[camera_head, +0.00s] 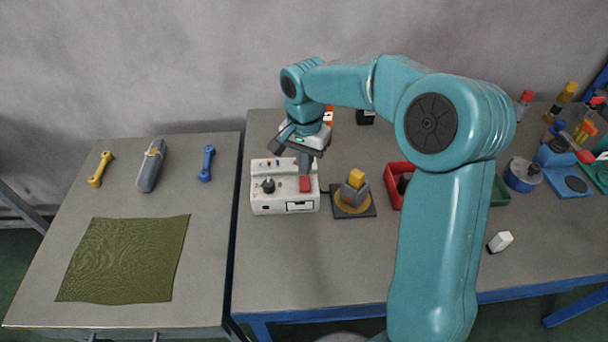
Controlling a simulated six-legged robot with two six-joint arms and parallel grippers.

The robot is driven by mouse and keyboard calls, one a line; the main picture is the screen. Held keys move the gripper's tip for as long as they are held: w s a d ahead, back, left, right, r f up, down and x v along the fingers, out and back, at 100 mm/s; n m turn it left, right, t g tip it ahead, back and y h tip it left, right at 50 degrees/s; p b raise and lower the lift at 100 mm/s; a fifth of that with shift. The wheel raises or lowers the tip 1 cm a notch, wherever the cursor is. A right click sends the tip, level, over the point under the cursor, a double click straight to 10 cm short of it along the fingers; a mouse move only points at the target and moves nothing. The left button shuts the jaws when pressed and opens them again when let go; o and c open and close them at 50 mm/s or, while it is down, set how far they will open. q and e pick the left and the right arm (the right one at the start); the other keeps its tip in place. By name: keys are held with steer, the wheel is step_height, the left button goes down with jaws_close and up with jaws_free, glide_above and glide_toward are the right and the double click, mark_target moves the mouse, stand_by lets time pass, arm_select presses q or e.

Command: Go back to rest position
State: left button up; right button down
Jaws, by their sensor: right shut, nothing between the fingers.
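My right arm, teal, reaches in from the lower right and bends over the larger table. My right gripper (298,158) points down just above the back of a white control box (285,203) with a black knob and a red button. It is shut with nothing between its fingers. Whether the fingertips touch the box cannot be told from this angle. My left gripper is not in view.
Right of the box are a dark fixture with a yellow block (356,179), a red bin (393,184) and a white block (500,242).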

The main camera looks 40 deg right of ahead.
steer(key=shift+r+p, duration=0.3)
steer(key=shift+r, duration=0.5)
steer(key=shift+f, duration=0.1)
